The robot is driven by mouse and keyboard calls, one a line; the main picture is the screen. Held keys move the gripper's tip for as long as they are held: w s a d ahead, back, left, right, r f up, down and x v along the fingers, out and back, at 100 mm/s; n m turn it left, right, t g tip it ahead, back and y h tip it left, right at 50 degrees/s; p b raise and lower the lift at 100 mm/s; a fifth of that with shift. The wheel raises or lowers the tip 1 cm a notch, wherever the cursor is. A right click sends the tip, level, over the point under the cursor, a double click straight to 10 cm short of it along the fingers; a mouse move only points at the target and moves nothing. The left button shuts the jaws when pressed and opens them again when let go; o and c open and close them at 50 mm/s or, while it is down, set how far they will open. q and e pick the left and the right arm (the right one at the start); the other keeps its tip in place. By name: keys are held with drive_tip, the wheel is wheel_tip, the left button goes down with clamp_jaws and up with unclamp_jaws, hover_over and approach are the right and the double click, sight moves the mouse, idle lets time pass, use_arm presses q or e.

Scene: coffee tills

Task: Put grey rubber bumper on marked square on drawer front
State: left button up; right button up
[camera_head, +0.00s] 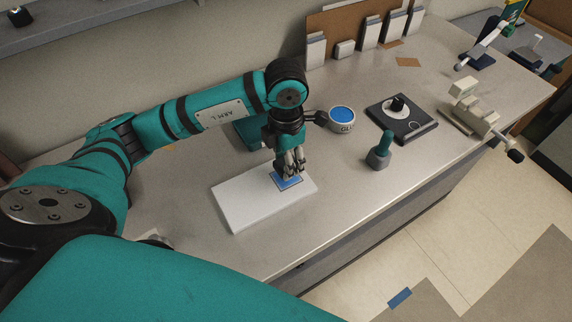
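A white flat panel (250,205), which looks like the drawer front, lies on the grey worktop. A dark-edged blue square (288,183) marks its right part. My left gripper (290,172) points down right over this square, its fingers close together and overlapping the square's far edge in the picture. Whether the fingers touch the panel or hold something is too small to tell. I cannot make out the grey rubber bumper; the fingers may hide it. My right gripper is not in view.
A round glue pot (342,117) with a blue top stands behind the gripper. A green-handled tool with a grey base (379,157) and a black plate with a knob (402,121) stand to the right. The worktop's front edge (345,222) runs close by the panel.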

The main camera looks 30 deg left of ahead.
use_arm(q)
wheel_tip(320, 180, down, 2)
drive_tip(key=shift+s+f+p, duration=0.1)
drive_tip(key=shift+f+p, duration=0.05)
drive_tip(key=shift+p, duration=0.35)
drive_tip(key=shift+f, duration=0.35)
drive_tip(key=shift+f+b, duration=0.25)
drive_tip(key=shift+b, duration=0.05)
drive_tip(key=o, duration=1.2)
drive_tip(key=shift+r, duration=0.1)
drive_tip(key=shift+c, duration=0.2)
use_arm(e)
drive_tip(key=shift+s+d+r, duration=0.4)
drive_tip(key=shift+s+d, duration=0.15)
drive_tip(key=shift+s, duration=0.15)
